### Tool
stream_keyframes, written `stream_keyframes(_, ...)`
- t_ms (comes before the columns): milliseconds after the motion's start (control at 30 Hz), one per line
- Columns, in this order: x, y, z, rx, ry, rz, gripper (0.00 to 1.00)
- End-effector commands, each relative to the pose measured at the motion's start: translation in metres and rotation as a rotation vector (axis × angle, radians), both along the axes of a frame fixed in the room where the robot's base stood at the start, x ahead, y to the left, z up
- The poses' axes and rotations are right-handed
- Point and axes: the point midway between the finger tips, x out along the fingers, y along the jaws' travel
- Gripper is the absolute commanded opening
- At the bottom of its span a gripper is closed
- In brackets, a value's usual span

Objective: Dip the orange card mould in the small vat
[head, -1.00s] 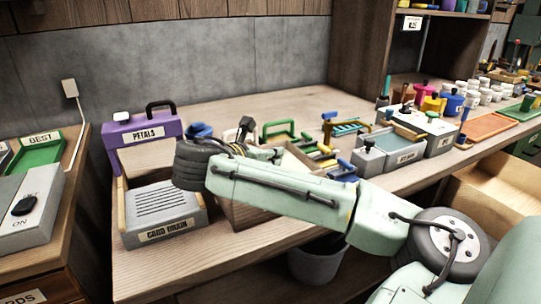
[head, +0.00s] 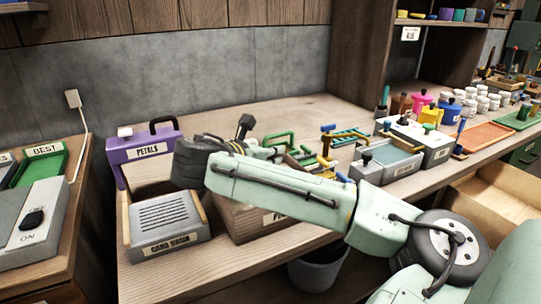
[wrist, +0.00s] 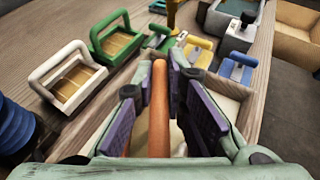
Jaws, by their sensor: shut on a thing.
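My gripper (wrist: 160,88) shows in the wrist view, its purple-padded fingers closed on an orange bar (wrist: 160,110), which looks like the handle of the orange card mould. The rest of that mould is mostly hidden by the fingers. An open wooden box lies below the fingers. In the head view my forearm and wrist hide the fingers and the held mould. A grey vat (head: 362,172) with a blue-grey surface stands right of my forearm, apart from it. A grey vat also shows at the top of the wrist view (wrist: 212,22). I cannot read its label.
White (wrist: 68,78) and green (wrist: 92,40) handled moulds stand left of my gripper; blue and yellow ones stand right. The card drain box (head: 165,250) and purple petals box (head: 112,160) stand left. Pots and an orange tray (head: 485,137) are farther right. The bench back (head: 265,112) is clear.

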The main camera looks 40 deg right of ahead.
Motion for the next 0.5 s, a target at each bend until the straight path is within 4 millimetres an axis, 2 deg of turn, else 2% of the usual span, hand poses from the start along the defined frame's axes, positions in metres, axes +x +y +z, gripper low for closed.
stream_keyframes(500,0.000,0.000,0.028,0.000,-0.001,0.000,0.00)
